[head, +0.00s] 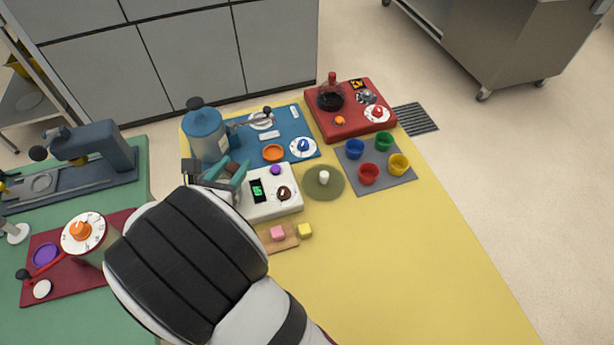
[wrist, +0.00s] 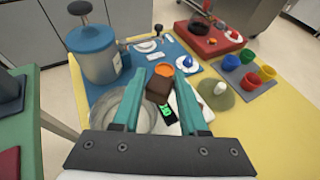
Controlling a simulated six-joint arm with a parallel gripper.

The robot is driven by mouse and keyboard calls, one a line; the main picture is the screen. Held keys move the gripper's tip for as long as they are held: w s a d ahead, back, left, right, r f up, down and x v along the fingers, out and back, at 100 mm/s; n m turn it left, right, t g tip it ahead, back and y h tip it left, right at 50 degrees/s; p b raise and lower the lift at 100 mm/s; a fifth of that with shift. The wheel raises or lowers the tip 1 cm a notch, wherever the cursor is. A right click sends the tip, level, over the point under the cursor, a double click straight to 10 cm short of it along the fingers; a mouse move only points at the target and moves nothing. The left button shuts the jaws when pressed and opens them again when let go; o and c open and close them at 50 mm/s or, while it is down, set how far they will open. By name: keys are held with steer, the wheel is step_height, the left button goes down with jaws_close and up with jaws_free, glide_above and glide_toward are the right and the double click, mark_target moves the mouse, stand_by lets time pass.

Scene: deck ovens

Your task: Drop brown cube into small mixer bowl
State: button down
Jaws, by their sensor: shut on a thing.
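In the wrist view the brown cube (wrist: 157,88) is between the teal fingertips of my gripper (wrist: 158,85), which is shut on it. A silver bowl (wrist: 108,108) lies below and to the left of the cube, partly hidden by the left finger. The cube is held above the bowl's right side, near a white unit with a green display; I cannot tell the exact height.
A blue canister (head: 205,132) on a blue mat stands close behind my gripper. An orange dish (head: 273,153) is beyond the unit. The front right table is clear.

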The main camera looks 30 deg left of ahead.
steer(key=shift+n+y, duration=0.4)
steer(key=shift+y, duration=0.1)
steer(key=a+f, duration=0.1)
steer(key=s+a+f, duration=0.1)
steer(key=s+f, duration=0.1)
steer(key=f, duration=0.1)
steer(key=shift+a, duration=0.4)
steer(key=shift+w+f, duration=0.1)
steer(key=shift+f, duration=0.5)
steer(key=shift+c, duration=1.8)
jaws_free()
steer(key=shift+r, duration=0.1)
steer(key=v, duration=1.5)
steer(key=shift+s+d+r, duration=0.15)
steer(key=shift+s+r, duration=0.05)
steer(key=shift+s, duration=0.15)
